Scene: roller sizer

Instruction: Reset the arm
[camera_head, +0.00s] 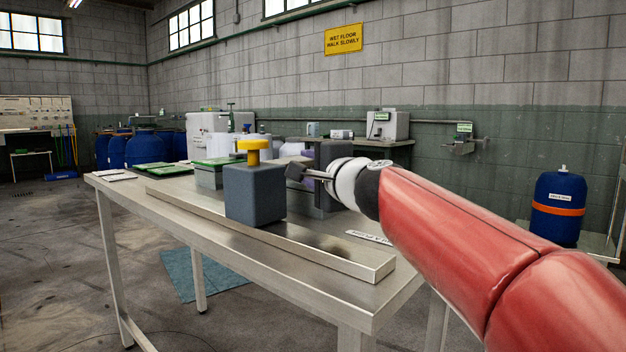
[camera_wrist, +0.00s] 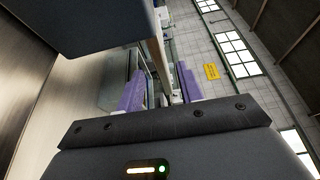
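My red arm (camera_head: 450,230) reaches in from the lower right in the head view. Its white and black wrist ends above the right part of the steel table (camera_head: 345,300). My gripper (camera_head: 316,178) is dark with purple pads, partly hidden behind the wrist and its small bracket. In the wrist view my gripper (camera_wrist: 162,82) shows two purple pads standing apart, and I see nothing held between them. A dark grey block (camera_head: 254,193) with a yellow knob stands just left of the gripper. A large dark shape, seemingly this block (camera_wrist: 85,20), fills the upper left of the wrist view.
A long steel rail (camera_head: 330,257) runs along the table's front. Green-topped boxes (camera_head: 210,174) stand farther back left. Blue barrels (camera_head: 142,150) are behind at left; a blue drum (camera_head: 558,208) stands at right. A yellow sign (camera_head: 343,39) hangs on the wall.

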